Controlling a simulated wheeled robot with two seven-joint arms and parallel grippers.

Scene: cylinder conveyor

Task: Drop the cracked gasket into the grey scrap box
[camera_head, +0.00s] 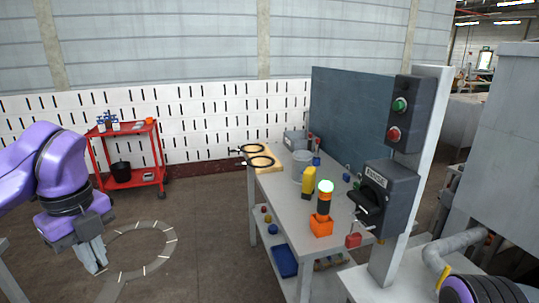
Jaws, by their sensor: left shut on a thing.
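My left gripper (97,266) is at the lower left, pointing down, with its fingers closed at the left edge of a large thin ring, which seems to be the gasket (172,241). The ring is grey-brown with white ticks and is hard to tell from the floor behind it. I cannot make out a crack in it. A small grey box (295,140), possibly the scrap box, stands at the back of the grey bench, well to the right of the gripper. My right gripper is out of view; only a purple part of my right arm shows at the bottom right.
The grey bench (287,190) holds two black rings (260,163) on a tan board, a pale bucket (302,166), a yellow object (309,180) and an orange-based lamp (321,226). A control post (390,200) rises at its right. A red cart (135,181) stands at the wall. Floor between is clear.

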